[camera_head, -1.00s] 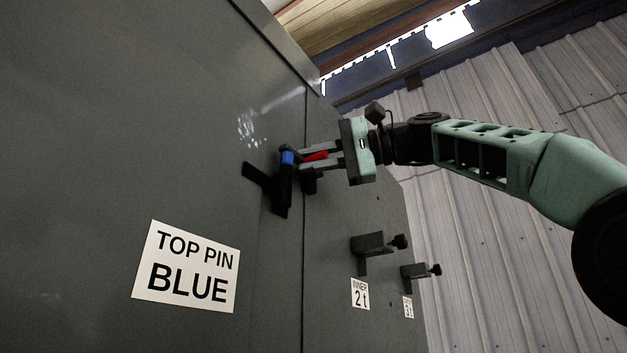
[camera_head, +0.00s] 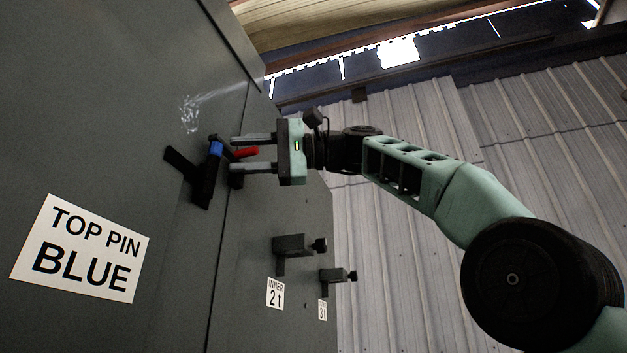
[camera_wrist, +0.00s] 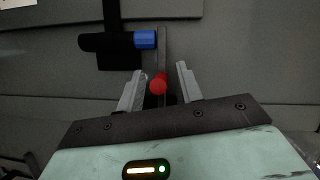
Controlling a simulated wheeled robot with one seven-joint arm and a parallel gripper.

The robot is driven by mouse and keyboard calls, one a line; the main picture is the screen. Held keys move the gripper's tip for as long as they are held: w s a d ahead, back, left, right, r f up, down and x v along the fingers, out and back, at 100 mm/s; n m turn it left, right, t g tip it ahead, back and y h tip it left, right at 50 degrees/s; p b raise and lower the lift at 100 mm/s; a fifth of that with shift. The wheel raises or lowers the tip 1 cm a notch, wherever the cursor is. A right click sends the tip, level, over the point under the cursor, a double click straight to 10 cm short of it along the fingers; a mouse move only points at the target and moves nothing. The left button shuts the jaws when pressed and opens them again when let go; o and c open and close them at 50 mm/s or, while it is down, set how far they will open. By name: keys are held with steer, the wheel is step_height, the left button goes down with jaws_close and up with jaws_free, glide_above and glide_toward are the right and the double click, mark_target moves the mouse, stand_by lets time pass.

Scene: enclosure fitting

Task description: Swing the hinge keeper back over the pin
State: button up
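A dark hinge (camera_head: 203,182) sits on the grey enclosure at the door seam, with a blue pin (camera_head: 216,148) at its top. The blue pin also shows in the wrist view (camera_wrist: 145,40), lying sideways there. The keeper's red end (camera_head: 246,152) sticks out from beside the pin toward my gripper; in the wrist view it is a red knob (camera_wrist: 158,85) on a grey bar (camera_wrist: 162,48). The bar stands beside the pin's end. My gripper (camera_head: 234,154) is open, with its two fingers on either side of the red end and visible gaps between.
A "TOP PIN BLUE" label (camera_head: 81,248) is on the panel at left. Two dark brackets with knobs (camera_head: 296,245) (camera_head: 336,276) stick out below my gripper, near small labels. A corrugated wall (camera_head: 400,290) lies behind my arm.

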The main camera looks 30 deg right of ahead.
steer(key=b+v, duration=0.1)
steer(key=v, duration=1.6)
steer(key=shift+w+f, duration=0.1)
